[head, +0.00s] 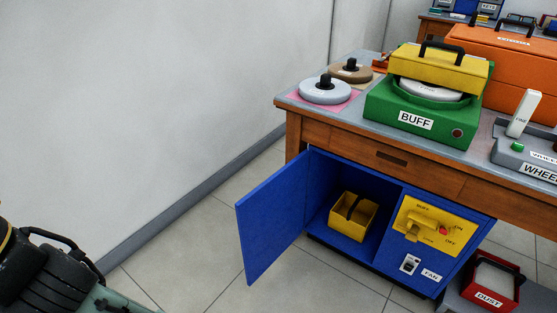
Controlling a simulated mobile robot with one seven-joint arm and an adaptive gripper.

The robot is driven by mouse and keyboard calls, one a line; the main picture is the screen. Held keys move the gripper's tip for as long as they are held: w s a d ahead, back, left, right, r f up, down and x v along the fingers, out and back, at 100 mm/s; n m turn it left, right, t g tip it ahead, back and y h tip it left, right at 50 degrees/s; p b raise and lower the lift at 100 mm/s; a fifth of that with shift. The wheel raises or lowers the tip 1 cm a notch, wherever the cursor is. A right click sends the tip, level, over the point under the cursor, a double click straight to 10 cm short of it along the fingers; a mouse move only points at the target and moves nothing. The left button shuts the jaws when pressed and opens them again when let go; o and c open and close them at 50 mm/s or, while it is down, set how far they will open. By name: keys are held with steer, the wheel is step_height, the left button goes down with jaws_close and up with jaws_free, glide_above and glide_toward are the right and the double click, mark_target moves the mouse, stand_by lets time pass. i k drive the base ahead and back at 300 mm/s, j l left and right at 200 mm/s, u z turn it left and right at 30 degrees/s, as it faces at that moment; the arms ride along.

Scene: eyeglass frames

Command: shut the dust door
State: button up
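The dust door (274,218) is a flat blue panel on the left side of a blue cabinet (396,190) under the wooden bench. It stands open, swung out toward the front left. My arm shows at the lower left, well apart from the door. My gripper's fingers are not in the picture.
A yellow control panel (428,226) and a fan switch (410,264) are on the cabinet's right front. A red dust box (491,284) stands at the lower right. The bench holds a green buff machine (416,118) and discs (325,91). The tiled floor left of the door is clear.

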mark_target(269, 218)
steer(key=j+z, duration=0.15)
steer(key=z, duration=0.25)
steer(key=i+j+z, duration=0.1)
steer(key=z, duration=0.35)
steer(key=j+z, duration=0.3)
steer(key=j, duration=0.3)
steer(key=k+j+z, duration=0.1)
steer(key=j+z, duration=0.2)
steer(key=j, duration=0.75)
steer(key=k+j, duration=0.15)
steer(key=j, duration=0.3)
steer(key=j+z, duration=0.1)
steer(key=j, duration=0.35)
steer(key=k+j, duration=0.15)
steer(key=j, duration=0.3)
steer(key=j+z, duration=0.1)
steer(key=j, duration=0.35)
steer(key=k, duration=0.1)
